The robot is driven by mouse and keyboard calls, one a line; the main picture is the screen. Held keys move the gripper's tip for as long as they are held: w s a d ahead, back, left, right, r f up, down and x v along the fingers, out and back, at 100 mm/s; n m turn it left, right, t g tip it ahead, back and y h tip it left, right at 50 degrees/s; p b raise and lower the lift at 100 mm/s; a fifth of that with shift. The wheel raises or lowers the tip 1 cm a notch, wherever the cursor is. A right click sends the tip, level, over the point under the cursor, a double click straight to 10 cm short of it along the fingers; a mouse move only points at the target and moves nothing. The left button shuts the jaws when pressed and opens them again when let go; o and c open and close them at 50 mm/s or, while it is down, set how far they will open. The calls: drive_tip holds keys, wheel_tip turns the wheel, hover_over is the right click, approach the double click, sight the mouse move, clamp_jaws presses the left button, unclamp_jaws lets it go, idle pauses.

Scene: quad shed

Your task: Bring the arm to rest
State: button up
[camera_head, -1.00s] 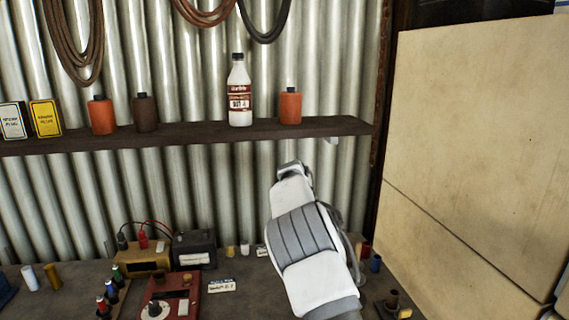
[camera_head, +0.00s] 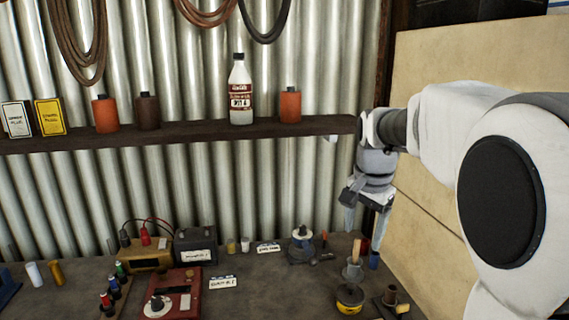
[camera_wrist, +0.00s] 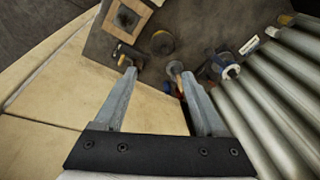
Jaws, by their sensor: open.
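My gripper (camera_head: 368,222) hangs from my white arm at the right of the head view, pointing down above the right end of the workbench (camera_head: 250,290). Its two fingers are apart with nothing between them. In the wrist view my gripper (camera_wrist: 160,85) shows both fingers spread, with the bench items some way beyond the tips. A small grey cup with a wooden-handled tool (camera_head: 354,266) stands on the bench below the gripper, apart from it.
A dark shelf (camera_head: 200,133) with bottles and cans runs along the corrugated wall, close to my arm. A tan cabinet (camera_head: 430,190) stands behind my arm. A red device (camera_head: 172,295), a yellow-banded tin (camera_head: 350,298) and a spool (camera_head: 301,243) sit on the bench.

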drive_tip(key=s+a+f+n+t, duration=0.1)
drive_tip(key=s+n, duration=0.3)
drive_tip(key=s, duration=0.8)
drive_tip(key=s+a+n+t, duration=0.1)
drive_tip(key=s+n, duration=0.4)
drive_tip(key=s, duration=0.7)
drive_tip(key=shift+s+f+n+t, duration=0.3)
drive_tip(key=shift+f+t, duration=0.05)
drive_tip(key=shift+t, duration=0.25)
